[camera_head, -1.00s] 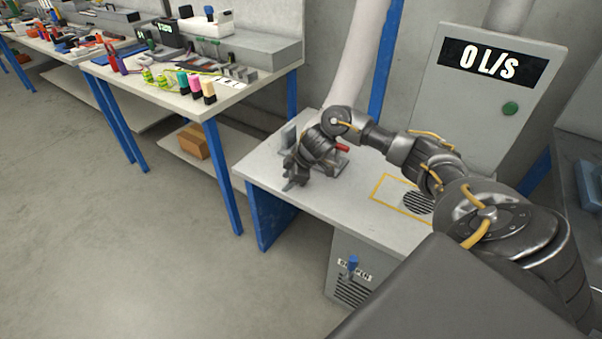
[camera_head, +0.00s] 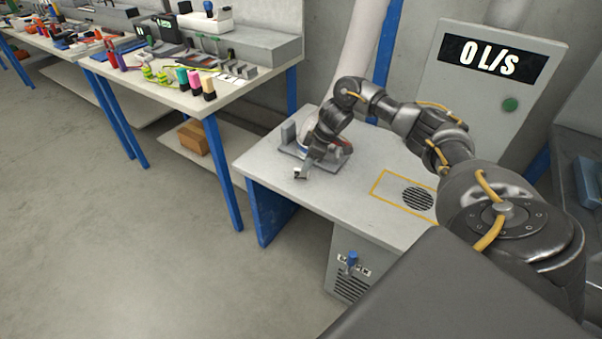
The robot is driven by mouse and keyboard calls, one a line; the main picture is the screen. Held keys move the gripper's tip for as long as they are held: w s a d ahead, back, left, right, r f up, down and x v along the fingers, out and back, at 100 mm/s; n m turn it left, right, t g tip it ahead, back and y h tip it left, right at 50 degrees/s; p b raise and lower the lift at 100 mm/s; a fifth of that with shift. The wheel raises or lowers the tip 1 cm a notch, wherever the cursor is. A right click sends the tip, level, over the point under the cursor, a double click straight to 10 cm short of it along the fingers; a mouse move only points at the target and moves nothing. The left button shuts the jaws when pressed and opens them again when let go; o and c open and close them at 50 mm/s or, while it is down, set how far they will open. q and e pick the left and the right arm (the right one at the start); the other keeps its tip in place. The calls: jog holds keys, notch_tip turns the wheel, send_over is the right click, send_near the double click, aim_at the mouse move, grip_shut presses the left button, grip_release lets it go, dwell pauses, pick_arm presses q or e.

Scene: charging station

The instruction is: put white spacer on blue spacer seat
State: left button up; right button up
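My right gripper (camera_head: 301,172) points down over the front left of the grey-white table (camera_head: 350,206), beside a grey fixture (camera_head: 288,134). A small pale patch shows at its fingertips. It is too small to tell whether this is a white spacer or part of the fingers, or whether the fingers are open or shut. I cannot make out a white spacer or a blue spacer seat for sure. The arm and gripper hide part of the fixture. My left gripper is not in view.
A yellow-outlined round vent (camera_head: 417,198) lies to the right on the table. Behind stands a grey cabinet (camera_head: 478,110) reading "0 L/s" with a green button. A blue handle (camera_head: 351,258) is below the table. A cluttered workbench (camera_head: 205,102) stands at the left.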

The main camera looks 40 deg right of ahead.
jog(key=x, duration=0.4)
jog(key=shift+w+a+f+b, duration=0.1)
jog(key=shift+a+f+b, duration=0.1)
jog(key=shift+a+b, duration=0.15)
jog(key=shift+w+a+f, duration=0.1)
jog(key=shift+f, duration=0.15)
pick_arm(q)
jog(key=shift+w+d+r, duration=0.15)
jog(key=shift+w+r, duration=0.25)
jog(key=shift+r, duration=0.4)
pick_arm(e)
grip_shut()
